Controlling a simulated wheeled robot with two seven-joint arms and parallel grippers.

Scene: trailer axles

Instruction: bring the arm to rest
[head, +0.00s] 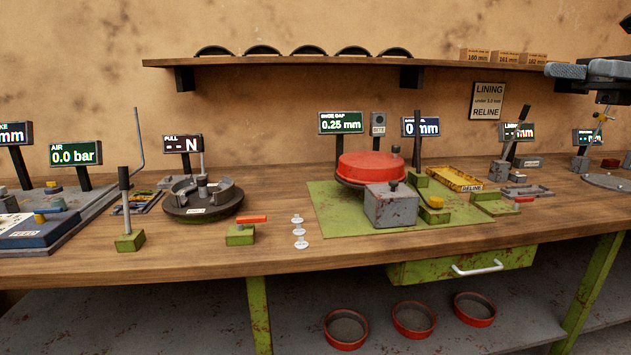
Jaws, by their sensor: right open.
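My right gripper (588,71) shows at the upper right edge of the head view, raised above the workbench (270,262) and near the right end of the wall shelf. Its grey ridged finger points left, and nothing shows in its jaws. It is open. Much of it and of my right arm is cut off by the picture's edge. My left gripper is not in view.
A red drum (372,167) and a grey box (391,206) stand on a green plate (330,217). Levers and displays line the bench. A round dark fixture (203,200) stands left of centre. The wall shelf (290,62) holds curved dark parts. Bare wood runs along the front.

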